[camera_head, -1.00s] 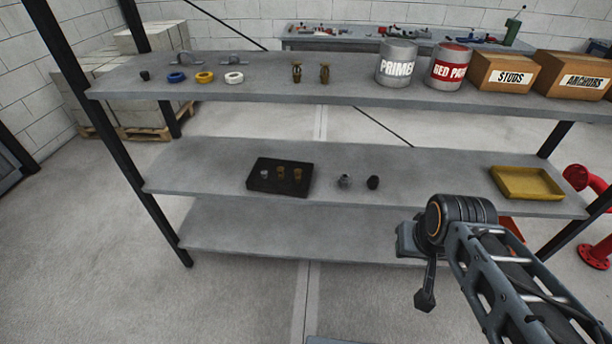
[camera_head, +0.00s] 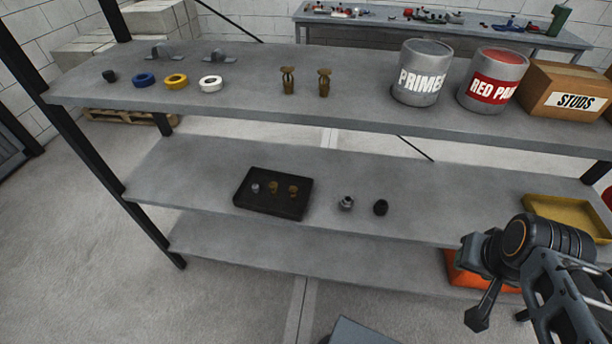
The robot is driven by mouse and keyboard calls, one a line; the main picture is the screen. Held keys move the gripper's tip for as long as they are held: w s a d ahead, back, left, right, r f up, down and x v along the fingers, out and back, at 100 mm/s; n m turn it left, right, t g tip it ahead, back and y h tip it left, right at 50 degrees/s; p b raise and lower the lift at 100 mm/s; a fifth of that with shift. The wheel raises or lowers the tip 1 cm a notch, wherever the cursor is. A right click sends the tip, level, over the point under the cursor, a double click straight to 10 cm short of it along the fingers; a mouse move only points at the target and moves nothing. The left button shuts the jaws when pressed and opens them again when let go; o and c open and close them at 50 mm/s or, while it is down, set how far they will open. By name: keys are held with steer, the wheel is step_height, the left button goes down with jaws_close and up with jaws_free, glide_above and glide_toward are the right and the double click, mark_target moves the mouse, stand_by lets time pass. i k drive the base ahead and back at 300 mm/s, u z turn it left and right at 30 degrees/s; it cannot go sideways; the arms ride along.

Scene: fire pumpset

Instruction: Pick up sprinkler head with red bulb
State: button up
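Two small brass sprinkler heads stand upright side by side on the top shelf (camera_head: 240,112). These are the left brass head (camera_head: 288,80) and the right brass head (camera_head: 324,82). A black tray (camera_head: 246,202) on the middle shelf holds a small silver piece (camera_head: 255,188) and two brass pieces, one in the middle (camera_head: 274,188) and one at the right (camera_head: 293,190); they may also be sprinkler heads. The bulb colours are too small to tell. My gripper (camera_head: 480,316) seems to hang at the lower right, in front of the shelves and apart from all these pieces. Its finger opening does not show clearly.
Blue (camera_head: 144,79), yellow (camera_head: 175,81) and white (camera_head: 210,83) tape rolls lie on the top shelf. A primer can (camera_head: 421,75), red paint can (camera_head: 493,82) and studs box (camera_head: 566,92) stand right. Two small fittings sit beside the tray. A yellow bin (camera_head: 570,213) is near my arm.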

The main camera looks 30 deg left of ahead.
mark_target(293, 190)
steer(key=i, duration=0.4)
steer(key=u, duration=3.55)
